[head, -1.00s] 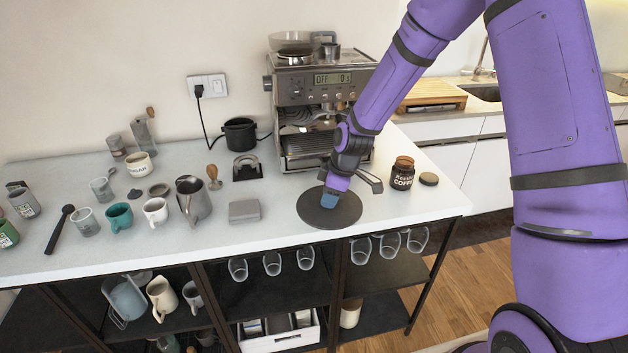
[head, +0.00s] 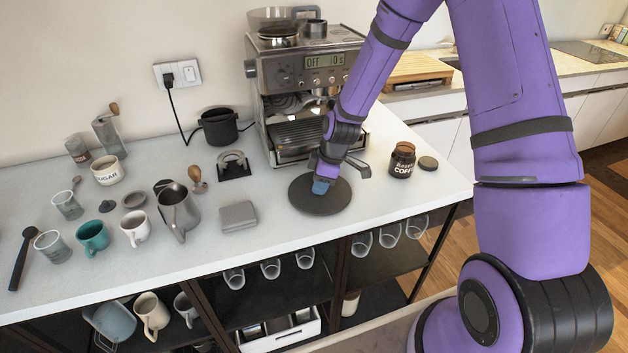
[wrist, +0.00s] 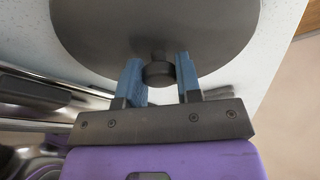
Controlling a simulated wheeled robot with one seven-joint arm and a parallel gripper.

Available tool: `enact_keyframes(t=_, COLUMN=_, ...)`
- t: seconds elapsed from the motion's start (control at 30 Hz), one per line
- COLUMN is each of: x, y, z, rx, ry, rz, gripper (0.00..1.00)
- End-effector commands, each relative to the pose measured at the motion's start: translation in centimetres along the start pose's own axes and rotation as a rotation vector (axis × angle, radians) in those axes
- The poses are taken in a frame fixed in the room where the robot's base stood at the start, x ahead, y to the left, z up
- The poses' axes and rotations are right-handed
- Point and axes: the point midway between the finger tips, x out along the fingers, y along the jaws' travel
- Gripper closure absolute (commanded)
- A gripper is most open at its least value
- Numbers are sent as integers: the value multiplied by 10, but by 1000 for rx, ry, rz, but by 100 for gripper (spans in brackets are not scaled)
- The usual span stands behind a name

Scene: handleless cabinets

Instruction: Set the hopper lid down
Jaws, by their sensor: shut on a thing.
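The hopper lid is a dark grey round disc (head: 318,202) with a short knob, at the front of the white counter, before the espresso machine (head: 305,85). My gripper (head: 321,187) points down over its middle. In the wrist view, the blue fingertips (wrist: 159,76) are shut on the knob (wrist: 159,73) of the lid (wrist: 150,25). The lid looks level and lies flat on the counter or just above it; I cannot tell which. The clear hopper (head: 275,22) sits on top of the machine.
A grey box (head: 239,216), a steel pitcher (head: 178,210) and several cups are to the left. The counter's front edge is close to the lid.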

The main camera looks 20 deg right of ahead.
Motion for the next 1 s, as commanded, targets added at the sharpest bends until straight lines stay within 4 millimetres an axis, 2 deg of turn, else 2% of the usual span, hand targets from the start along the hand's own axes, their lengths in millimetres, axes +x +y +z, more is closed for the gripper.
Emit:
enact_keyframes(t=0.33, x=2, y=0, z=1, rx=-1, ry=0, rz=1, gripper=100)
enact_keyframes(t=0.37, x=2, y=0, z=1, rx=-1, ry=0, rz=1, gripper=63)
enact_keyframes(t=0.4, x=2, y=0, z=1, rx=-1, ry=0, rz=1, gripper=54)
enact_keyframes(t=0.47, x=2, y=0, z=1, rx=-1, ry=0, rz=1, gripper=42)
enact_keyframes(t=0.8, x=-1, y=0, z=0, rx=0, ry=0, rz=2, gripper=42)
enact_keyframes(t=1.0, x=-24, y=1, z=0, rx=1, ry=1, rz=4, gripper=42)
